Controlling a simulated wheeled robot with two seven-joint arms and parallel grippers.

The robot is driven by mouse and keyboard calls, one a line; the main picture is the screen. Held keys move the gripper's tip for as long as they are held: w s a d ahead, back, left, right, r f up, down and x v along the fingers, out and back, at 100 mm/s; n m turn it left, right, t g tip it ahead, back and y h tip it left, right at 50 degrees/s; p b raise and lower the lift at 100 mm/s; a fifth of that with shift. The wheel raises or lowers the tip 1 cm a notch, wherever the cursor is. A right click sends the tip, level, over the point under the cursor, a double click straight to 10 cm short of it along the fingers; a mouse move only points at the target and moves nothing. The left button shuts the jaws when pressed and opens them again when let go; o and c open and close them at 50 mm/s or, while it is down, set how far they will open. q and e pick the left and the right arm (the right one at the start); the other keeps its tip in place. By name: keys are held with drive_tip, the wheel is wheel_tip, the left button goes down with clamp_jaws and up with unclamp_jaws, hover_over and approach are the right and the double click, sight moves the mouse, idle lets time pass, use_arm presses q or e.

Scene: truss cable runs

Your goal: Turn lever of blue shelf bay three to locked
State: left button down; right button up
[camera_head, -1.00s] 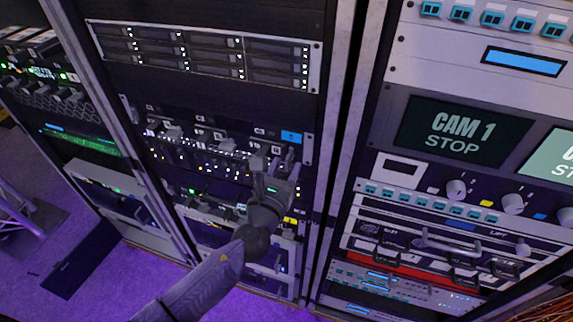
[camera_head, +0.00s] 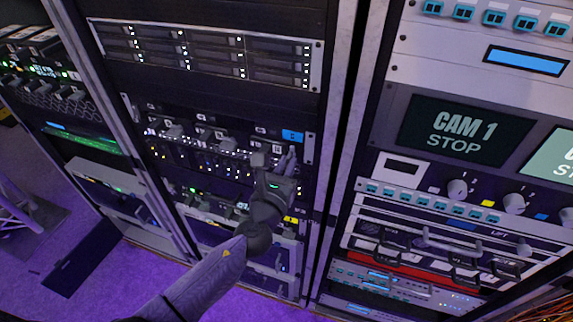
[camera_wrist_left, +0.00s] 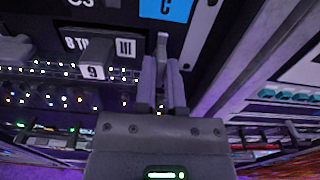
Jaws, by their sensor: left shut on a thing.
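My left gripper (camera_head: 286,162) is at the right end of a dark rack panel in the head view. In the left wrist view its fingers (camera_wrist_left: 162,72) are closed together on a slim grey lever (camera_wrist_left: 162,43), whose tip sticks out beyond them. The lever stands roughly upright in that view, beside a white "III" label (camera_wrist_left: 125,47). Above it is a blue label (camera_wrist_left: 165,9), which also shows in the head view (camera_head: 292,135). The fingers hide the lever's lower part. I cannot read any lock marking. My right gripper is not in view.
Several more levers or handles line the same panel. A rack upright (camera_head: 325,170) stands just to the right, then a rack with a "CAM 1 STOP" screen (camera_head: 452,130).

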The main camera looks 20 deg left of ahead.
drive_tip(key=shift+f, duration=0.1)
use_arm(q)
drive_tip(key=shift+n+b, duration=0.35)
drive_tip(key=shift+n, duration=0.85)
drive_tip(key=n, duration=0.2)
drive_tip(key=shift+f+n+b, duration=0.1)
drive_tip(key=shift+n+b, duration=0.2)
drive_tip(key=shift+n, duration=0.1)
drive_tip(key=n, duration=0.2)
drive_tip(key=shift+a+n, duration=0.1)
drive_tip(key=shift+n, duration=0.3)
drive_tip(key=n+b, duration=0.1)
drive_tip(key=n, duration=0.8)
drive_tip(key=shift+f+n, duration=0.1)
drive_tip(key=shift+n, duration=0.2)
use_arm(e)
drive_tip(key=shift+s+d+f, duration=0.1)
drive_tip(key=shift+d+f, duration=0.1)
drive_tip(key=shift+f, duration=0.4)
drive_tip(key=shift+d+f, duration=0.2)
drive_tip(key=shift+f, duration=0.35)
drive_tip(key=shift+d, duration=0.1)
